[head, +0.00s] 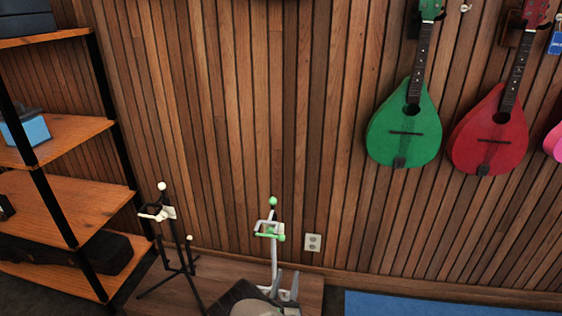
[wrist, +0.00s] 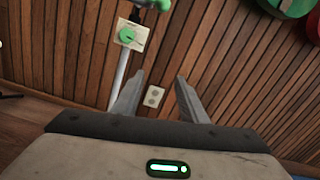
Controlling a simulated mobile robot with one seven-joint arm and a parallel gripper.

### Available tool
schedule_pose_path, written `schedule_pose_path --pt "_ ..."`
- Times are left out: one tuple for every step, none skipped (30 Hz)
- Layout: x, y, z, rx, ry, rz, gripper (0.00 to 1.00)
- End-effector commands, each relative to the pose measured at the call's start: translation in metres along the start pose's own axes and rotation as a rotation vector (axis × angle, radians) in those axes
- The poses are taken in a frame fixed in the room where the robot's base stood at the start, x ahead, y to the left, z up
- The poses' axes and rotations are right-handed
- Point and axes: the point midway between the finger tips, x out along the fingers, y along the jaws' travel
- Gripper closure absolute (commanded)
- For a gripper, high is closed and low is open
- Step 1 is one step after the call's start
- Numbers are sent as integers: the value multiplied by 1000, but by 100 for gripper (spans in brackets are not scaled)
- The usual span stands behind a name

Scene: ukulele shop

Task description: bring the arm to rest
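My gripper (wrist: 156,98) shows in the wrist view with its two grey fingers apart and nothing between them. In the head view my gripper (head: 285,284) is at the bottom centre, with its fingers pointing up. It is just in front of a white stand with green knobs (head: 274,238). The stand's pole and green knob (wrist: 128,36) show just left of the fingers in the wrist view. I cannot tell whether a finger touches the stand.
A black stand (head: 178,246) is to the left on a low wooden platform (head: 208,268). Wooden shelves (head: 78,210) are at the far left. A green instrument (head: 404,130) and a red instrument (head: 488,135) hang on the slatted wall. A blue mat (head: 420,304) lies at lower right.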

Motion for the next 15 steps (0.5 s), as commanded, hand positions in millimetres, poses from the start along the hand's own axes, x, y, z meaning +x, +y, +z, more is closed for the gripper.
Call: schedule_pose_path --pt "12 -9 18 29 -1 -53 61" --pt "18 -16 26 44 1 -86 61" --pt "24 -24 38 66 4 -129 61" --pt "30 -32 47 84 7 -163 61" --pt "34 -40 57 103 10 -199 61" --pt "41 -51 71 131 13 -250 61" --pt "45 -60 81 153 16 -289 61" --pt "50 -70 92 178 19 -331 61" --pt "55 -84 107 213 26 -391 61" --pt "58 -96 120 243 30 -438 61" --pt "60 -109 133 276 35 -488 61" --pt "62 -127 150 324 45 -560 61" --pt "62 -141 163 363 52 -614 61" --pt "62 -156 176 404 59 -671 61" --pt "59 -175 192 461 71 -743 61"
